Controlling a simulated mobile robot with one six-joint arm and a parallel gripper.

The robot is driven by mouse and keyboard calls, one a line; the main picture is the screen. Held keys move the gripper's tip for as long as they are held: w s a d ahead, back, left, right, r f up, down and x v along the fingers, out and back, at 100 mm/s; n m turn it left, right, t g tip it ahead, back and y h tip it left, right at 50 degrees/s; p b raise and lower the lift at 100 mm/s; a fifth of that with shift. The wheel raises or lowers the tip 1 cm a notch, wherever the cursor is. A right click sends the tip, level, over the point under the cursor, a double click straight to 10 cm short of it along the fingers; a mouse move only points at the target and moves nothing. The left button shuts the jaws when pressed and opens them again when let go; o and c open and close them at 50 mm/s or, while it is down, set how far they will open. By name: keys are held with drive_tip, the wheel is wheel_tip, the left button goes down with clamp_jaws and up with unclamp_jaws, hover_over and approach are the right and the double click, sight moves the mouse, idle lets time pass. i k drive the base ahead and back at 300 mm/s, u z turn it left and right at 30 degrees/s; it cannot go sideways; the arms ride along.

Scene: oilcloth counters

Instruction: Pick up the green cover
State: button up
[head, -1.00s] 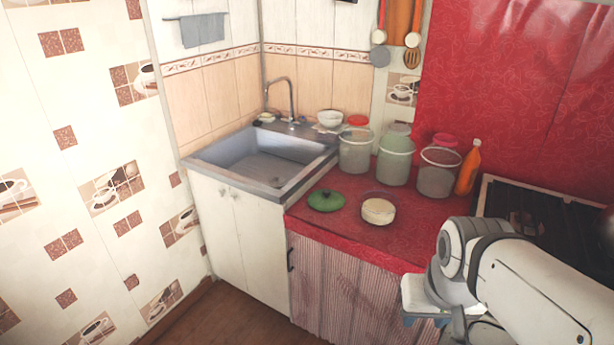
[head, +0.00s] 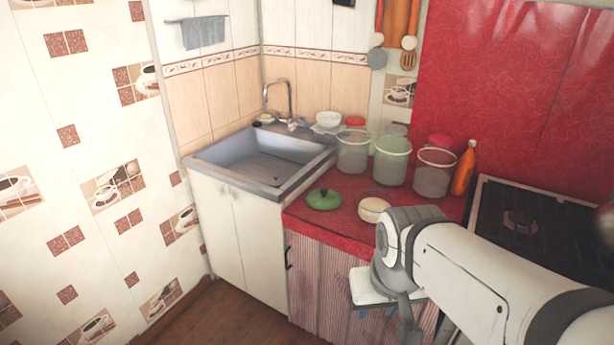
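The green cover (head: 323,199) is a round, low-domed lid with a knob on top. It lies on the red oilcloth counter (head: 330,232), near the counter's left edge beside the sink. My arm reaches in from the lower right. Its end is low in front of the counter, to the right of the green cover and apart from it. My gripper's fingers are not clearly visible, so I cannot tell whether they are open or shut.
A round cream container (head: 373,209) stands right of the cover, partly behind my arm. Several glass jars (head: 392,162) and an orange bottle (head: 463,170) stand behind. The sink (head: 262,160) is left, the stove (head: 530,215) right.

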sight(317, 198)
drive_tip(key=u, duration=0.35)
drive_tip(key=k, duration=1)
drive_tip(key=u, duration=1.5)
drive_tip(key=i, duration=0.2)
drive_tip(key=z, duration=0.85)
drive_tip(key=i, duration=1.65)
drive_tip(key=z, duration=1.25)
drive_tip(key=i, duration=1.05)
drive_tip(key=z, duration=0.85)
drive_tip(key=k, duration=0.7)
drive_tip(key=z, duration=0.3)
drive_tip(key=i, duration=0.2)
drive_tip(key=u, duration=0.2)
